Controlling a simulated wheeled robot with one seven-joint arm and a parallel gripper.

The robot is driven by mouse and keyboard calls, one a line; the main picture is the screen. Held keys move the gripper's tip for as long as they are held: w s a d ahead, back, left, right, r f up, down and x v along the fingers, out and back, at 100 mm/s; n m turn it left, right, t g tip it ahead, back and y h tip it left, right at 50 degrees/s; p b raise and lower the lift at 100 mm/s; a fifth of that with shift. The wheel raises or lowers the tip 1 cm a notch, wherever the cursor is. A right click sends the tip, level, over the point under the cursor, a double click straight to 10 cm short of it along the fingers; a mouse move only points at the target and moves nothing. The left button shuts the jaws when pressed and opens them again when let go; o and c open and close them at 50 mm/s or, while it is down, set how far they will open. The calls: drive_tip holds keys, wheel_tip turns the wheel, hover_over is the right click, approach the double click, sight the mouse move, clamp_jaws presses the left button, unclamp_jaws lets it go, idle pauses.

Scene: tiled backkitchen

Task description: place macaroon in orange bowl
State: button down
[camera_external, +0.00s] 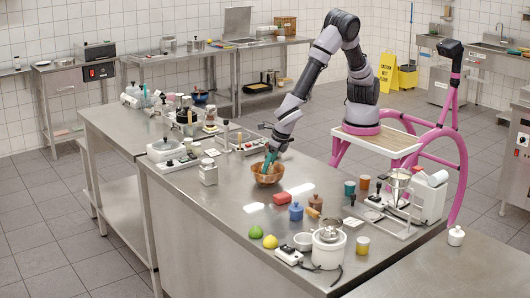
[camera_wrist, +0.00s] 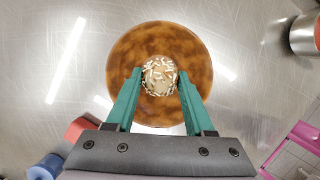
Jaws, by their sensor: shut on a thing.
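The orange-brown bowl (camera_external: 268,179) stands on the steel table in the external view. It also shows from above in the wrist view (camera_wrist: 190,48). The macaroon (camera_wrist: 159,76) is a round, pale ball with white flakes, seen in the wrist view. My gripper (camera_wrist: 158,82) has teal fingers shut on the macaroon, one on each side. In the external view my gripper (camera_external: 269,163) points down over the bowl, with the fingertips at the rim or inside it. In the wrist view the macaroon lies within the bowl's outline. Its exact height above the bowl's bottom cannot be told.
A white shaker (camera_external: 208,172) stands left of the bowl. Bare steel lies left and front-left of the bowl.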

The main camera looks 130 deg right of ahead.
sight(269, 172)
drive_tip(key=shift+f, duration=1.5)
drive_tip(key=c, duration=0.5)
unclamp_jaws()
drive_tip(key=shift+f, duration=0.1)
drive_tip(key=shift+c, duration=0.2)
